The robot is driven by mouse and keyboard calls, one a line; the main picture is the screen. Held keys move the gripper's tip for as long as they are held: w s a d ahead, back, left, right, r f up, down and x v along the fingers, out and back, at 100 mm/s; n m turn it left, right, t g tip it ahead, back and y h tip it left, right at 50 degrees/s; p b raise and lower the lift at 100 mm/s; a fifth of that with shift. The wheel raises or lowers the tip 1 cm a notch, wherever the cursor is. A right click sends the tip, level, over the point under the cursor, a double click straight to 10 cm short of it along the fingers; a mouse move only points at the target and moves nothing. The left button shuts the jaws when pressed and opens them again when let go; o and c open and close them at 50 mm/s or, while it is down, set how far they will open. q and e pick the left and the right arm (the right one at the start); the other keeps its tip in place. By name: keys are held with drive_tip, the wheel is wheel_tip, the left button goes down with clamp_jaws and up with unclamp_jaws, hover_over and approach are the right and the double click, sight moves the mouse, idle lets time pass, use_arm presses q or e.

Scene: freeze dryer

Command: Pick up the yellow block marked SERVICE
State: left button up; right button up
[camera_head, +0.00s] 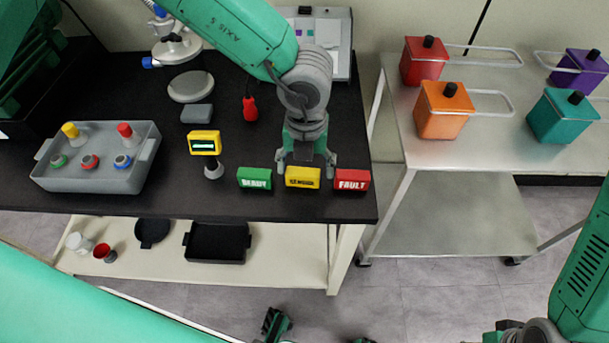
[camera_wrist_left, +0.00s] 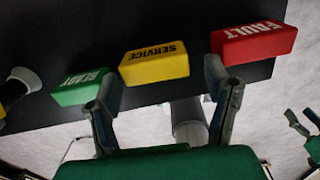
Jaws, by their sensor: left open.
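The yellow block marked SERVICE (camera_head: 303,179) lies near the front edge of the black bench, between the green READY block (camera_head: 254,178) and the red FAULT block (camera_head: 351,180). My left gripper (camera_head: 306,168) is open and empty, pointing down with its fingers toward either side of the yellow block. In the left wrist view the yellow block (camera_wrist_left: 155,64) shows whole beyond the open fingertips (camera_wrist_left: 160,86), with its dark lettering readable. One finger overlaps the green block (camera_wrist_left: 80,87) and the other the red block (camera_wrist_left: 253,45). I see no clear contact.
A grey tray (camera_head: 112,183) with coloured knobs, a yellow-faced display (camera_head: 204,143) and a red tool (camera_head: 250,110) are on the black bench (camera_head: 220,206). A steel table (camera_head: 490,148) with coloured canisters stands to the right, across a gap.

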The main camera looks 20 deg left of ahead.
use_arm(q)
wheel_tip(320, 180, down, 2)
drive_tip(key=shift+d+f, duration=0.1)
drive_tip(key=shift+f, duration=0.1)
drive_tip(key=shift+a, duration=0.6)
drive_tip(key=c, duration=0.3)
drive_tip(key=shift+a, duration=0.15)
drive_tip(key=c, duration=0.6)
drive_tip(key=shift+c, duration=0.2)
